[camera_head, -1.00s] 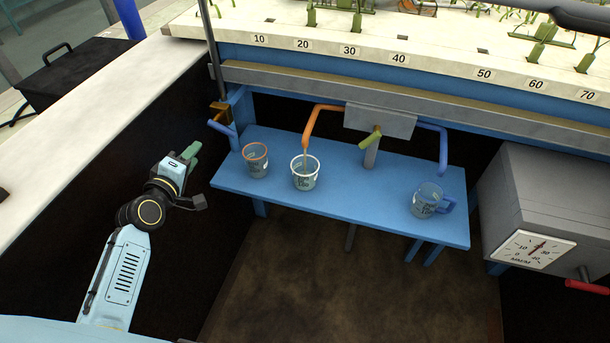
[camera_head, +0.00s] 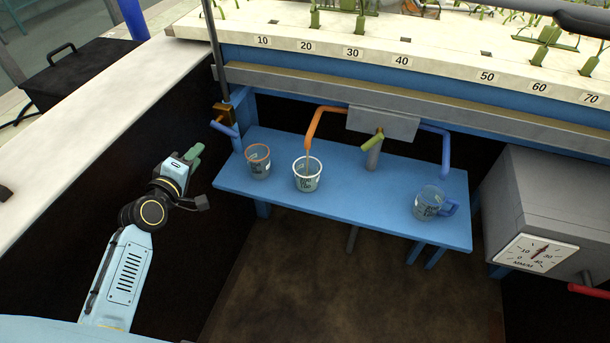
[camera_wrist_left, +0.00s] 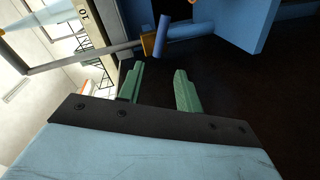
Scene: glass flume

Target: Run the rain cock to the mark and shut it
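A small brass cock (camera_head: 223,112) with a blue lever (camera_head: 224,129) is mounted on the blue frame at the left end of the bench. The brass body (camera_wrist_left: 148,44) and blue lever (camera_wrist_left: 163,35) also show in the left wrist view, beyond the fingers. My left gripper (camera_head: 194,157) is in the air left of and below the lever, apart from it. Its green fingers (camera_wrist_left: 158,88) are spread and empty. An orange spout (camera_head: 314,125) lets a thin stream fall into a white-rimmed cup (camera_head: 307,175). Its level and mark are too small to read. My right gripper is not seen.
The blue bench (camera_head: 330,205) also bears an orange-rimmed cup (camera_head: 258,164) and a blue-handled jug (camera_head: 429,203). Behind are a green lever (camera_head: 372,140) and a blue spout (camera_head: 445,152). A grey box with a dial (camera_head: 536,253) stands at right.

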